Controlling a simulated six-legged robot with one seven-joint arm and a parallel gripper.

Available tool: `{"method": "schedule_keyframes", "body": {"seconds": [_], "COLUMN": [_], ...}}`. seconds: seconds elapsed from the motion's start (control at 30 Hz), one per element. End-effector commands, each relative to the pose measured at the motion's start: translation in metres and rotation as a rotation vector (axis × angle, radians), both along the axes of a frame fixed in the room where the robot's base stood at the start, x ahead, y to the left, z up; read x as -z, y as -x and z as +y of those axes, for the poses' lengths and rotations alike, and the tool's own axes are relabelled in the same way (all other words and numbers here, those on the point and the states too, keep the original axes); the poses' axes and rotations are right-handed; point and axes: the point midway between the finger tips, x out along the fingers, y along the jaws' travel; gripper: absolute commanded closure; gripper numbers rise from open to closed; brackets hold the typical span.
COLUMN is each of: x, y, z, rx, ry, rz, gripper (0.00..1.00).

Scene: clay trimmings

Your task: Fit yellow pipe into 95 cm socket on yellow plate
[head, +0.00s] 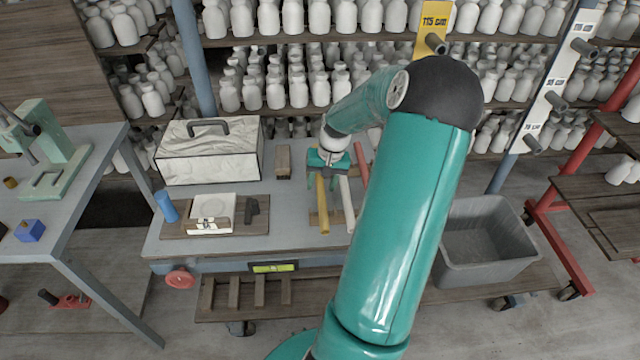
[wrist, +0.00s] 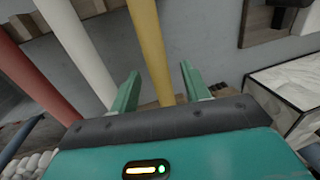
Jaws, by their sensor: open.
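The yellow pipe (head: 323,207) lies on the grey workbench, its near end toward the front edge. My gripper (head: 328,163) is open above its far part. In the wrist view the yellow pipe (wrist: 151,45) runs between the two fingers of my gripper (wrist: 160,70), with gaps on both sides; I cannot tell how far above it they are. The yellow plate (head: 433,18) stands at the back, marked 115 cm, with a dark socket (head: 436,43). My arm hides whatever lies below it, so no 95 cm socket shows on this plate.
A white pipe (head: 346,203) and a red pipe (head: 361,164) lie right of the yellow one. A white plate (head: 545,95) with several sockets stands at right. A marbled toolbox (head: 208,160) sits left on the bench. A grey bin (head: 485,275) stands right. Bottle shelves fill the back.

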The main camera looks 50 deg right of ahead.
Motion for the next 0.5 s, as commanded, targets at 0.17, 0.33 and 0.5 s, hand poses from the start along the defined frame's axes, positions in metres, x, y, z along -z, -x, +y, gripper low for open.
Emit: {"method": "schedule_keyframes", "body": {"seconds": [0.17, 0.33, 0.5], "x": [-0.0003, -0.0004, -0.0008], "y": [0.0003, 0.0004, 0.0002], "z": [-0.0002, -0.0001, -0.0003], "rx": [0.0, 0.001, 0.001], "ry": [0.0, 0.0, 0.001], "rz": [0.0, 0.0, -0.001], "gripper": [0.75, 1.0, 1.0]}}
